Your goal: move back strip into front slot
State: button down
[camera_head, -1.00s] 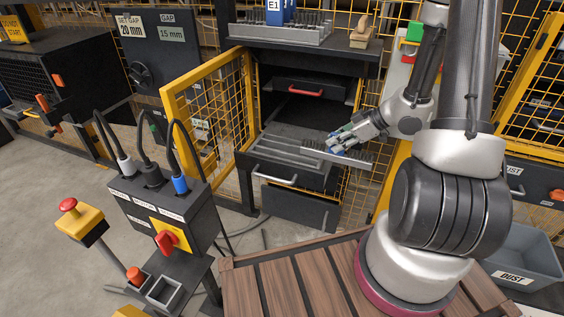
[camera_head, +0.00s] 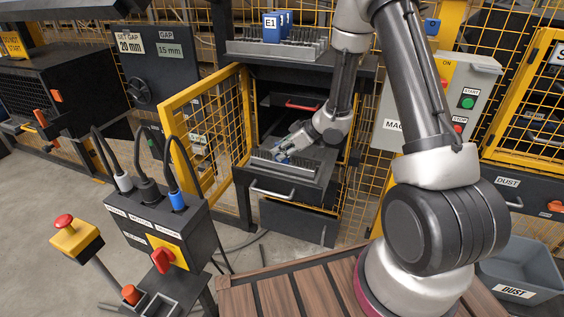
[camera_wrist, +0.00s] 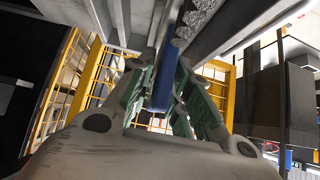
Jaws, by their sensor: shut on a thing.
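My gripper (camera_head: 281,153) is inside the open bay of the machine, reaching down over the pulled-out tray (camera_head: 318,177). The slots are hidden by the gripper and strip.
The yellow mesh door (camera_head: 205,125) stands open at the left of the bay. A shelf above holds a rack with blue E1 blocks (camera_head: 272,28). A red handle (camera_head: 302,106) is behind my gripper. The control box (camera_head: 160,222) with cables stands front left.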

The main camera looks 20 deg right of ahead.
aim_at(282, 162)
jog(key=shift+f, duration=2.3)
jog(key=shift+f, duration=0.15)
jog(key=c, duration=1.3)
grip_release()
jog(key=shift+r, duration=0.2)
jog(key=v, duration=1.2)
jog(key=shift+s+f, duration=0.1)
